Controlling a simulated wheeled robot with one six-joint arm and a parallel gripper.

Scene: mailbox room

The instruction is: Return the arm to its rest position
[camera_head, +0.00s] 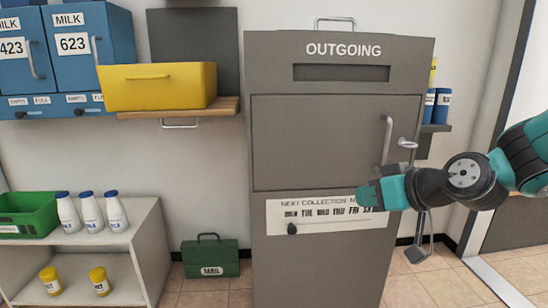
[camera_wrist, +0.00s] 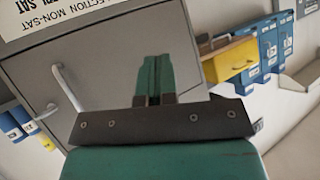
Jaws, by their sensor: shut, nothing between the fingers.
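My gripper (camera_head: 366,195) is at the end of my teal and black arm, in front of the lower right part of the grey OUTGOING mailbox (camera_head: 320,225) in the head view. It overlaps the right end of the white collection label (camera_head: 300,218). In the wrist view its two teal fingers (camera_wrist: 154,80) are together with nothing between them. The mailbox's grey door (camera_wrist: 110,75) and its handle (camera_wrist: 68,88) show behind the fingers, tilted. I cannot tell whether the fingertips touch the mailbox. The door looks closed.
A yellow bin (camera_head: 150,88) sits on a wooden shelf left of the mailbox. Blue milk boxes (camera_head: 90,40) hang at upper left. A white shelf unit (camera_head: 135,255) holds bottles and a green crate. A green MAIL box (camera_head: 210,257) stands on the floor. Tiled floor is open at right.

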